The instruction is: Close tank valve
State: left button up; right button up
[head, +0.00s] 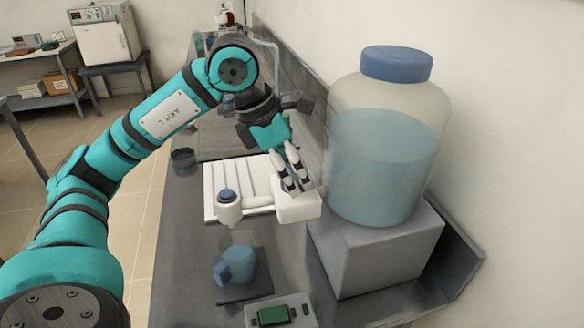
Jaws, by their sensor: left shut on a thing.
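A large clear tank (385,160) of blue liquid with a blue lid stands on a grey block (375,256) at the right. A white spigot assembly (298,207) sits at the tank's left side, with a white arm reaching left to a nozzle with a blue cap (228,200). My left gripper (298,184) is over the white block of this assembly, its fingers shut on a part there that they mostly hide. I cannot tell how the valve is turned. My right gripper is not in view.
A beaker with blue liquid (238,265) stands on a dark plate below the nozzle. A device with a green screen (275,314) is in front. A white ribbed tray (235,172) lies behind the nozzle. A furnace (103,45) stands at the far left.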

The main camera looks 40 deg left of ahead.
pick_arm(q)
jog(key=o, duration=0.9)
jog(key=shift+r, duration=0.1)
jog(key=v, duration=1.1)
jog(key=shift+s+a+r, duration=0.15)
jog(key=shift+a+r, duration=0.05)
jog(key=shift+r, duration=0.15)
